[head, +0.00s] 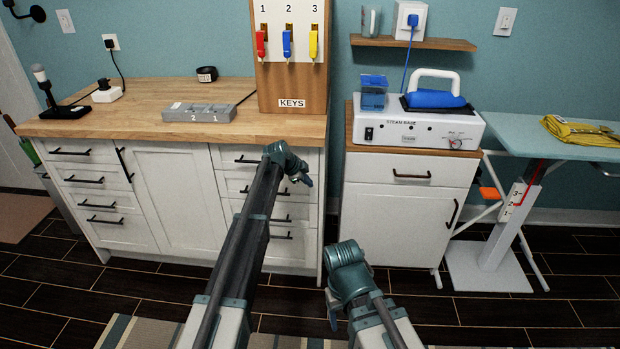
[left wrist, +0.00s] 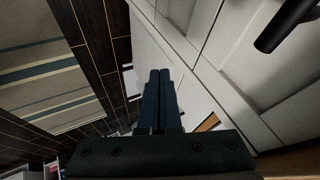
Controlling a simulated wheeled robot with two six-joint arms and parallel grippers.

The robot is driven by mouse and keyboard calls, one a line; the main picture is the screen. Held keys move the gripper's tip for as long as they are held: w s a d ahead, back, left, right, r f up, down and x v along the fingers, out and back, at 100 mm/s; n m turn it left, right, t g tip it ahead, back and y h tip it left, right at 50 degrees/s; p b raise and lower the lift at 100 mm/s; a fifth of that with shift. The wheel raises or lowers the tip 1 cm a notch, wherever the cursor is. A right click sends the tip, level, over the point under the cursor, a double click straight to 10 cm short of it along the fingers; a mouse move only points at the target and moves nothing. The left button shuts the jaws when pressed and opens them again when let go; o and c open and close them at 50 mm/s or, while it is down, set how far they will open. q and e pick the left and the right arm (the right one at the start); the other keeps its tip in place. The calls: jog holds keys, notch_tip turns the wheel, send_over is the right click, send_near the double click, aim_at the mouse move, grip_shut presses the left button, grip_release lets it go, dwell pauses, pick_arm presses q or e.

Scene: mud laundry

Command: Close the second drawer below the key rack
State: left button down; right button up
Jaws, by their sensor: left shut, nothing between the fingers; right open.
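The key rack (head: 291,80), a wooden board with red, blue and yellow tagged keys, stands on the counter. Below it is a stack of white drawers with black handles. The second drawer (head: 231,186) is partly hidden behind my left arm, and I cannot tell whether it stands out from the stack. My left gripper (head: 307,180) is shut and empty, in front of the right side of the stack. Its closed fingers show in the left wrist view (left wrist: 160,85), beside white fronts; contact is unclear. My right gripper (head: 333,318) is open, low over the floor, its fingers partly hidden.
The wooden counter (head: 160,105) holds a grey numbered tray (head: 208,112). A white cabinet (head: 395,205) with the steam base (head: 420,125) stands to the right, across a narrow gap. An ironing board (head: 540,140) is farther right. A striped rug (head: 140,332) lies in front.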

pick_arm(q)
jog(key=p+v, duration=0.4)
jog(key=v, duration=0.3)
jog(key=s+d+r+n+g+y+p, duration=0.1)
jog(key=s+d+r+n+g+p, duration=0.2)
jog(key=s, duration=0.9)
jog(key=s+d+n+y+p, duration=0.1)
jog(key=s+d+n+p, duration=0.25)
jog(key=s, duration=0.85)
jog(key=s+a+r+n+g+y+p, duration=0.1)
jog(key=s+r+n+y+p, duration=0.1)
jog(key=s, duration=0.8)
jog(key=s+a+r+n+g+y+p, duration=0.2)
jog(key=s+n, duration=0.3)
jog(key=s, duration=0.6)
jog(key=shift+s+a+r+p, duration=0.25)
jog(key=shift+a+p, duration=0.1)
jog(key=shift+p, duration=0.5)
